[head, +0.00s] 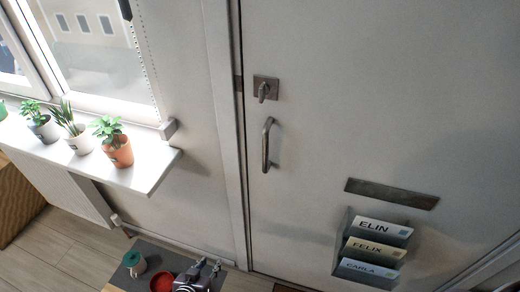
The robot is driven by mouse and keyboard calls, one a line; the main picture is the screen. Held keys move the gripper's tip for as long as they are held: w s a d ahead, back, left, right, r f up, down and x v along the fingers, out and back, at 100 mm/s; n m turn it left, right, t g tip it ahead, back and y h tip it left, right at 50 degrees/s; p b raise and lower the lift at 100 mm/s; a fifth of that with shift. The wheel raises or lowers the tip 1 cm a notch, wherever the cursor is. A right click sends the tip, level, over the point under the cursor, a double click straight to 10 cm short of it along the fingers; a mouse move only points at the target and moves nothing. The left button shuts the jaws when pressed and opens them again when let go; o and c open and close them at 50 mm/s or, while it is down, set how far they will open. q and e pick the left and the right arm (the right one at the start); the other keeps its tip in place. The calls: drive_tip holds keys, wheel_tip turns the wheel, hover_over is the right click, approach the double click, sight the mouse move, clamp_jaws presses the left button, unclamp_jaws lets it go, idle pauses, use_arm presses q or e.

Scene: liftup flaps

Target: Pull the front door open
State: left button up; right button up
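The front door (360,110) is a large pale panel that looks shut in its frame, with its left edge along the frame post. A vertical metal pull handle (267,145) is near that edge. Above it is a lock plate with a small turn knob (264,89). My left gripper (210,265) is at the bottom, well below and left of the handle and apart from the door. Its two fingers stand apart with nothing seen between them. My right gripper is not in view.
A window sill (155,170) with several potted plants (117,150) juts out at left, above a radiator (65,188). A mail slot (392,194) and card holder (340,250) are low on the door. A teal cup (134,263) and red bowl (162,282) are at the bottom.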

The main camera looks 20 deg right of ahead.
use_arm(q)
drive_tip(key=w+d+r+t+h, duration=0.1)
drive_tip(key=w+d+r, duration=0.15)
drive_tip(key=r, duration=0.35)
drive_tip(key=w+d+r+m+t+h+b, duration=0.1)
drive_tip(key=w+d+r, duration=0.15)
drive_tip(key=r, duration=0.35)
drive_tip(key=w+d+r+h, duration=0.1)
drive_tip(key=w+d+r, duration=0.15)
drive_tip(key=r, duration=0.35)
drive_tip(key=m+t+h+b, duration=0.1)
drive_tip(key=m+t+h, duration=0.1)
drive_tip(key=m+h, duration=0.25)
approach(264, 147)
drive_tip(key=x, duration=0.3)
drive_tip(key=shift+n+h, duration=0.45)
drive_tip(key=p+x, duration=0.1)
drive_tip(key=x, duration=0.5)
drive_tip(key=shift+w+f, duration=0.15)
drive_tip(key=shift+f, duration=0.05)
drive_tip(key=shift+x, duration=0.8)
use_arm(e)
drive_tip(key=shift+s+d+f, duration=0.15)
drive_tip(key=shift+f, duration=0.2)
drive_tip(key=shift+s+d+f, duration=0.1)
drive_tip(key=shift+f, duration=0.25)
